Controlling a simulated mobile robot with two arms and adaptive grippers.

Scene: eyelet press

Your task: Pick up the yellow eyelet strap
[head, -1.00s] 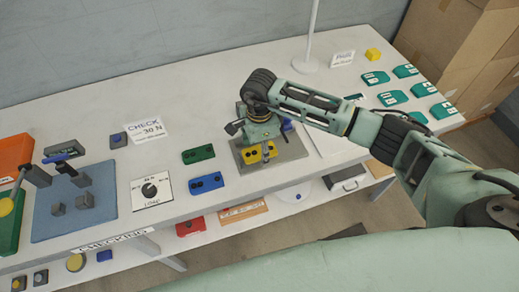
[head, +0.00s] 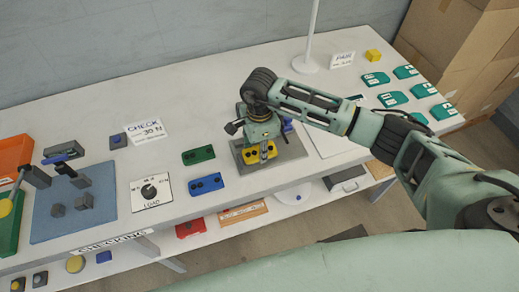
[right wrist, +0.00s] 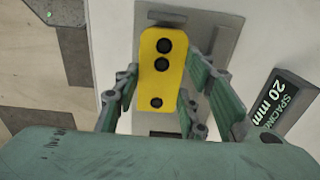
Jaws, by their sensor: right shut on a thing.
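The yellow eyelet strap (head: 250,157) is at the grey plate (head: 292,154) near the front edge of the table. In the right wrist view the strap (right wrist: 160,82) shows as a yellow, round-ended piece with several dark holes. My right gripper (head: 265,152) is shut on the strap, with one finger on each side of it in the right wrist view (right wrist: 160,98). I cannot tell whether the strap touches the plate. My left gripper is not in view.
A green strap (head: 198,155) and a blue strap (head: 206,185) lie left of the plate. A load dial (head: 150,189) and a blue mat (head: 62,222) are further left. Several teal pieces (head: 394,98) and a lamp pole (head: 310,35) are at the back right.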

